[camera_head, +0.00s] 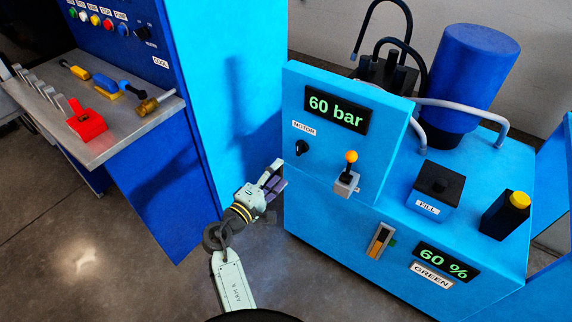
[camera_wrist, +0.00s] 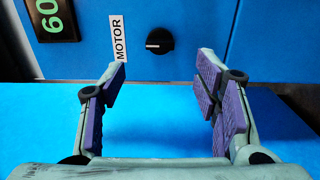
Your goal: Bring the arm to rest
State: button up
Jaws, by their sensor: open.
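My gripper (camera_head: 274,182) is in the middle of the head view, held in the air in front of the left edge of the light blue hydraulic unit (camera_head: 320,204). In the wrist view my gripper (camera_wrist: 160,85) shows two fingers with purple pads spread wide apart and nothing between them. Beyond the fingertips is the unit's blue face with the black MOTOR knob (camera_wrist: 159,41) and its label. The gripper looks apart from the knob. My pale arm link runs down toward the bottom of the head view.
The unit carries a 60 bar display (camera_head: 335,109), an orange-tipped lever (camera_head: 350,160), a FILL cap (camera_head: 438,182) and a yellow-topped black part (camera_head: 505,214). A metal shelf (camera_head: 110,135) with tools and a red block stands left. Grey floor (camera_head: 100,240) is clear below.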

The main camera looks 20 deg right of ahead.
jog(key=shift+s+a, duration=0.35)
jog(key=shift+a, duration=0.05)
